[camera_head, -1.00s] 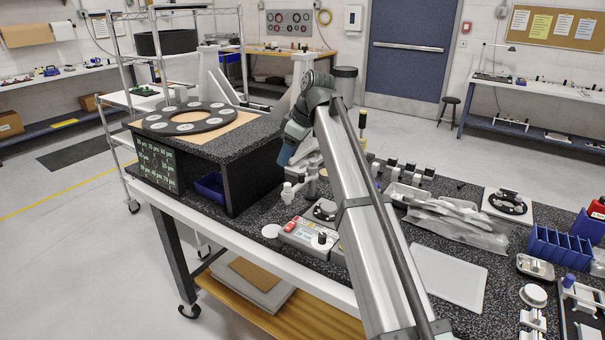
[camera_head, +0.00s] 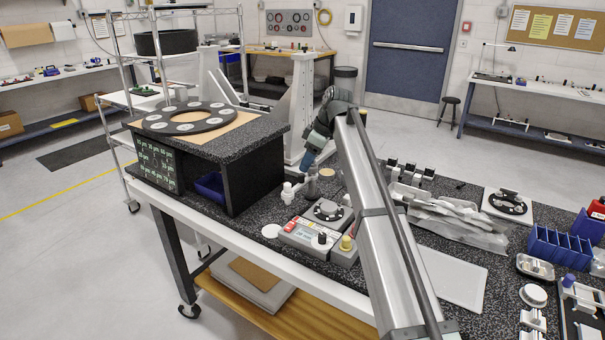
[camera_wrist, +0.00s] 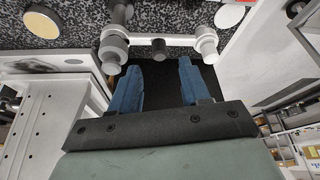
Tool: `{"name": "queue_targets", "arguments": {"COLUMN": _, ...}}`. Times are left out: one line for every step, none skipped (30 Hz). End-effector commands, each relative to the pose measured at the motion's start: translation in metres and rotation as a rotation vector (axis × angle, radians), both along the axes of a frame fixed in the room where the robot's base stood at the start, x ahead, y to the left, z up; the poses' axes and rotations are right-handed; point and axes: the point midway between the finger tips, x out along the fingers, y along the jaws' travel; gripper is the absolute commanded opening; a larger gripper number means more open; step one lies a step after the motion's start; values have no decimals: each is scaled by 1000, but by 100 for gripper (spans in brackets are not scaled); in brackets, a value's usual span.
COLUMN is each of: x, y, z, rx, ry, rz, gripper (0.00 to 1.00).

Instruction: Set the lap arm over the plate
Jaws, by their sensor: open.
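The lap arm (camera_head: 290,193) is a pale arm with round, knob-like ends, beside the control box on the bench. In the head view my gripper (camera_head: 312,157) hangs above and behind the lap arm.
The control box (camera_head: 305,236) with red and black knobs stands in front of the plate. A raised dark stand (camera_head: 262,130) is at the left, and bagged parts (camera_head: 445,218) lie to the right. A white disc (camera_head: 272,231) lies near the bench's front edge.

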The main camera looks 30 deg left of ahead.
Motion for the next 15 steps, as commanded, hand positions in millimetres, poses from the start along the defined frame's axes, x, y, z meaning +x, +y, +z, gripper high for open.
{"name": "queue_targets", "arguments": {"x": -2, "y": 3, "z": -9, "rx": -1, "ry": 1, "rz": 0, "gripper": 46}}
{"name": "queue_targets", "arguments": {"x": -2, "y": 5, "z": -13, "rx": -1, "ry": 1, "rz": 0, "gripper": 46}}
{"name": "queue_targets", "arguments": {"x": -2, "y": 7, "z": -19, "rx": -1, "ry": 0, "rz": 0, "gripper": 46}}
{"name": "queue_targets", "arguments": {"x": -3, "y": 9, "z": -23, "rx": -1, "ry": 0, "rz": 0, "gripper": 46}}
{"name": "queue_targets", "arguments": {"x": -3, "y": 10, "z": -26, "rx": -1, "ry": 0, "rz": -1, "gripper": 46}}
{"name": "queue_targets", "arguments": {"x": -3, "y": 12, "z": -30, "rx": -1, "ry": 0, "rz": -1, "gripper": 46}}
{"name": "queue_targets", "arguments": {"x": -4, "y": 13, "z": -33, "rx": -1, "ry": 0, "rz": -1, "gripper": 46}}
{"name": "queue_targets", "arguments": {"x": -4, "y": 14, "z": -36, "rx": -1, "ry": -1, "rz": -1, "gripper": 46}}
{"name": "queue_targets", "arguments": {"x": -4, "y": 15, "z": -39, "rx": -1, "ry": -1, "rz": -1, "gripper": 46}}
{"name": "queue_targets", "arguments": {"x": -4, "y": 16, "z": -41, "rx": -1, "ry": -1, "rz": -1, "gripper": 46}}
{"name": "queue_targets", "arguments": {"x": -4, "y": 17, "z": -43, "rx": -1, "ry": -1, "rz": -1, "gripper": 46}}
{"name": "queue_targets", "arguments": {"x": -5, "y": 18, "z": -45, "rx": -1, "ry": -1, "rz": -1, "gripper": 46}}
{"name": "queue_targets", "arguments": {"x": -5, "y": 18, "z": -46, "rx": -1, "ry": -1, "rz": -1, "gripper": 46}}
{"name": "queue_targets", "arguments": {"x": -5, "y": 19, "z": -47, "rx": -1, "ry": -1, "rz": -1, "gripper": 46}}
{"name": "queue_targets", "arguments": {"x": -5, "y": 19, "z": -48, "rx": -1, "ry": -1, "rz": -1, "gripper": 46}}
